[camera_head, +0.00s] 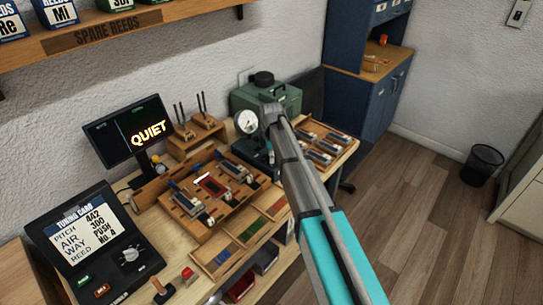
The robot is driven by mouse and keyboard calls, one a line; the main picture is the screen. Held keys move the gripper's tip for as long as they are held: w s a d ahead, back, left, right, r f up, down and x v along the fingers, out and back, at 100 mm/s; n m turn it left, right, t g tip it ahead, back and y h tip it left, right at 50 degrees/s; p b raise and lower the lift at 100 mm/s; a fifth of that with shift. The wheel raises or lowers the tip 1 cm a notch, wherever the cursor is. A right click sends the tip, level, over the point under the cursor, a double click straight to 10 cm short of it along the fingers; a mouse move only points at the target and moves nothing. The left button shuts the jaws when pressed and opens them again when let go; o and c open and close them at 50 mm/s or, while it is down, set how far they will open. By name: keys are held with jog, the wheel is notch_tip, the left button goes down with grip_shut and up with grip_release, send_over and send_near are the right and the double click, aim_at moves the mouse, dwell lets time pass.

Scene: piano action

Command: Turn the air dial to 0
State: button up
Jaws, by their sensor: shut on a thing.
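The green air unit (285,100) stands at the back right of the bench, with a black cap on top. A round white gauge (246,121) is at its front left; its reading is too small to tell. My grey and turquoise arm reaches in from the lower right. My gripper (268,118) is at the front of the unit, just right of the gauge, and is shut. The air dial and the fingertips are hidden by my arm there. A dark box (255,152) sits below the gauge.
A screen (128,131) reads QUIET. Wooden reed trays (212,236) fill the bench. A shelf (110,29) hangs above.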

jog(key=shift+s, duration=0.1)
dwell(0.4)
jog(key=o, duration=1.2)
